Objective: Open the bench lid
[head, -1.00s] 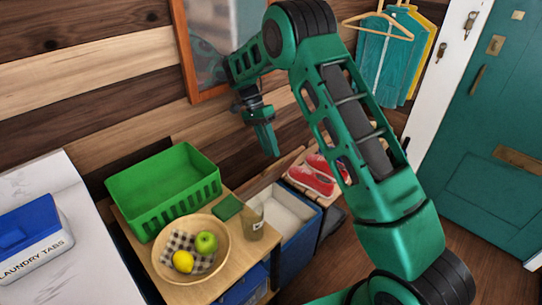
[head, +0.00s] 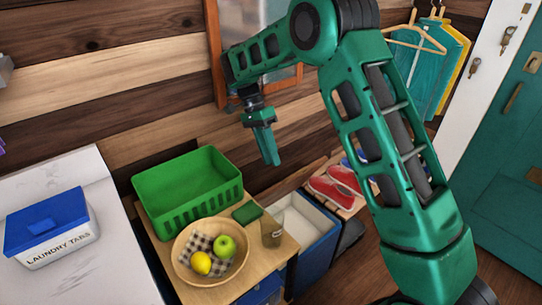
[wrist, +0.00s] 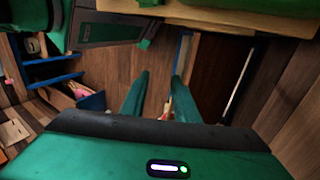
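My gripper (head: 268,150) hangs in the air, fingers down, in front of the wooden wall, behind and above the open blue bin in the picture. In the wrist view its two green fingers (wrist: 162,85) stand apart with nothing held between them. No thing is clearly recognizable as a bench lid. A low wooden top (head: 318,189) carries a pair of red shoes (head: 335,187) right of the blue bin; my arm hides part of it. I cannot tell whether it is the bench.
A wooden stand (head: 268,262) holds a green basket (head: 187,190), a fruit bowl (head: 184,270) and a jar (head: 272,228). The blue bin (head: 315,250) is beside it. A white counter (head: 90,270) with a laundry tabs box (head: 50,230) is left. A teal door (head: 500,180) stands right.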

